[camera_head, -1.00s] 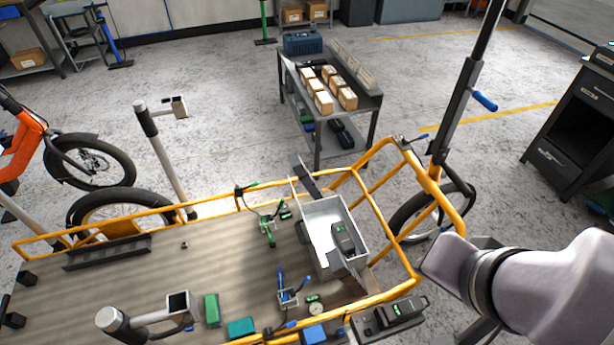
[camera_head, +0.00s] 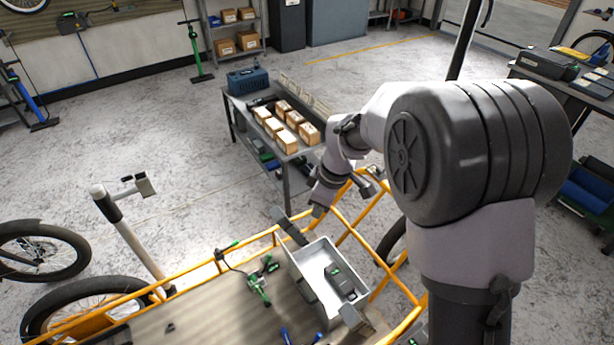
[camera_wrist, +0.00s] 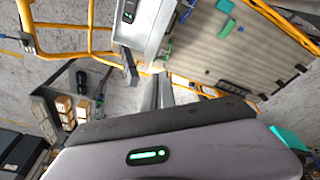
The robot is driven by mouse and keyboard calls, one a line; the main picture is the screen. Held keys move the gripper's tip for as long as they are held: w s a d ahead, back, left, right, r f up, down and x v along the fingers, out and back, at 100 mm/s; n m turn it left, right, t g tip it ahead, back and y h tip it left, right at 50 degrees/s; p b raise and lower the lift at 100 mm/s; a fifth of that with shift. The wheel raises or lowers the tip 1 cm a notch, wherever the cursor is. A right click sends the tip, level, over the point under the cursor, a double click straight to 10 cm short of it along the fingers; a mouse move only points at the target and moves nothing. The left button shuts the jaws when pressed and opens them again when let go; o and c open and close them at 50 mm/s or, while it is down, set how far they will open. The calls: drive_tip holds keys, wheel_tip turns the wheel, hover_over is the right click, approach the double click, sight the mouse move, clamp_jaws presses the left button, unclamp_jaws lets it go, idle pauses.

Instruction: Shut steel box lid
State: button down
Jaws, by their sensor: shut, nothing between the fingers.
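The steel box (camera_head: 310,262) is a light grey open-topped box at the right end of the cargo bed. A dark device with a green light (camera_head: 340,282) sits inside it. I see no lid over the opening. A flat grey panel (camera_head: 357,322) at the near right edge may be the lid; I cannot tell. My gripper (camera_head: 318,211) is shut and empty, just beyond the box's far end, near a dark bar (camera_head: 289,226). In the wrist view the narrow fingers (camera_wrist: 157,82) point toward the box (camera_wrist: 143,32), beside the dark bar (camera_wrist: 130,68), apparently apart from the box.
Yellow rails (camera_head: 345,236) frame the cargo bed around the box. A grey cart (camera_head: 290,170) with several cartons stands behind it. A green clamp-like tool (camera_head: 260,280) lies left of the box. A post (camera_head: 130,240) stands at the left.

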drive_tip(key=a+f+n, duration=0.2)
drive_tip(key=f+n, duration=0.1)
drive_tip(key=f, duration=0.8)
drive_tip(key=a+f+n+g+b, duration=0.1)
drive_tip(key=f+n, duration=0.3)
drive_tip(key=f, duration=0.8)
drive_tip(key=a+f+n+g+h, duration=0.1)
drive_tip(key=a+f+n, duration=0.2)
drive_tip(key=f, duration=0.9)
drive_tip(key=shift+w+a+n+b, duration=0.2)
drive_tip(key=shift+n+b, duration=0.1)
drive_tip(key=shift+n, duration=0.2)
drive_tip(key=shift+w+d+r, duration=0.2)
drive_tip(key=shift+d, duration=0.15)
